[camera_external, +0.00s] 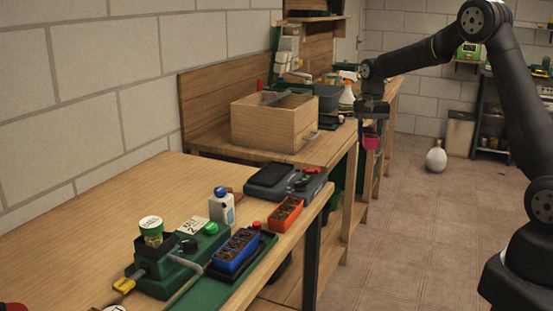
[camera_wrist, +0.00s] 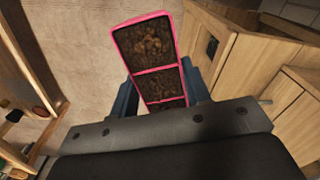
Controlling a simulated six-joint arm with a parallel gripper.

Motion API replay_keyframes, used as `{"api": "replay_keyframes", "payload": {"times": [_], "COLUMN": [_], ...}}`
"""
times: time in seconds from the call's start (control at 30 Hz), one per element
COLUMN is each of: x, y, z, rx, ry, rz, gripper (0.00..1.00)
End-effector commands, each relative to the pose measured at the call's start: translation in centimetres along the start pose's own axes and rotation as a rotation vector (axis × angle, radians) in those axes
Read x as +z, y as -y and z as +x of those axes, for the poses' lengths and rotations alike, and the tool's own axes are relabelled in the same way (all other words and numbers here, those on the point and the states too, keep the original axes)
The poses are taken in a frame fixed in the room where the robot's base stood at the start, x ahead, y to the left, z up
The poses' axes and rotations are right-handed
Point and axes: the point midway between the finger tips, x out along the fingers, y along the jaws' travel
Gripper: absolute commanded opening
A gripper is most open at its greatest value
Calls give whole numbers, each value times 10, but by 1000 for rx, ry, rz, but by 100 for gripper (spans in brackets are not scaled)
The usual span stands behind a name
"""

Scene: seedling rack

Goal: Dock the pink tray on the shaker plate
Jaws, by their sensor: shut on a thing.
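The pink tray (camera_external: 371,142) hangs in the air beyond the bench's right edge, over the floor, in the external view. In the wrist view the pink tray (camera_wrist: 156,70) shows several soil-filled cells in a row, with its near end hidden by the gripper body. My gripper (camera_external: 372,124) is shut on it; in the wrist view the fingers of my gripper (camera_wrist: 160,98) sit on either side of it. A grey device with a flat black top (camera_external: 268,176) stands on the near bench; it may be the shaker plate, but I cannot tell for sure.
A blue tray (camera_external: 235,267) sits on a dark green base beside a green device (camera_external: 168,284). A wooden box (camera_external: 262,128) stands farther back.

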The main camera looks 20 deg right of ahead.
Motion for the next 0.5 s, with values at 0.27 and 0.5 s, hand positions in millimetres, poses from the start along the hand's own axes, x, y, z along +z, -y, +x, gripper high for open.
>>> {"api": "replay_keyframes", "payload": {"times": [0.27, 0.5], "x": [33, 87], "y": [138, 238], "z": [-8, -13], "rx": [-1, -1], "ry": [-1, -1], "rz": [142, 266], "gripper": [18, 18]}}
